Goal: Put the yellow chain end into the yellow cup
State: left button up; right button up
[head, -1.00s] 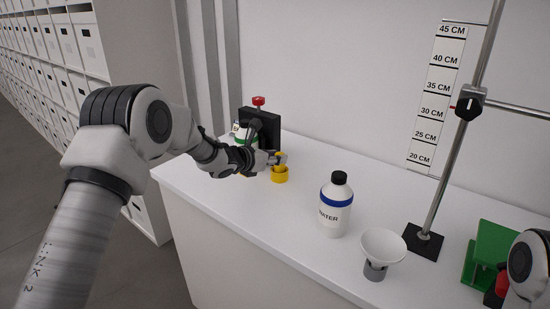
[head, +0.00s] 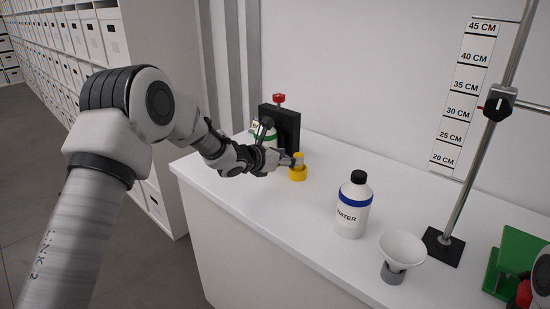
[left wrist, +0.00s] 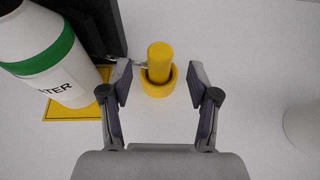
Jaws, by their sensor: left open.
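The yellow chain end (left wrist: 159,56) is a yellow cylinder. It stands inside the yellow cup (left wrist: 158,88), its top above the rim; whether it touches the cup's bottom is hidden. In the head view the yellow cup (head: 297,174) is on the white table, with the chain end (head: 299,156) above it. A thin chain (left wrist: 140,64) runs left from the chain end. My left gripper (head: 292,163) is open at the cup. In the left wrist view its fingers (left wrist: 158,84) are either side of the cup, with gaps between them and the chain end.
A green-banded bottle (left wrist: 45,55) stands on a yellow mat (left wrist: 78,106) left of the cup, by a black block (head: 286,125). A blue-banded water bottle (head: 353,206), a white funnel (head: 402,248) and a stand (head: 442,247) are to the right. Table around the cup's front is clear.

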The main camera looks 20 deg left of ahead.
pick_arm(q)
jog(key=v, duration=0.9)
jog(key=shift+w, duration=0.1)
jog(key=shift+f, duration=0.1)
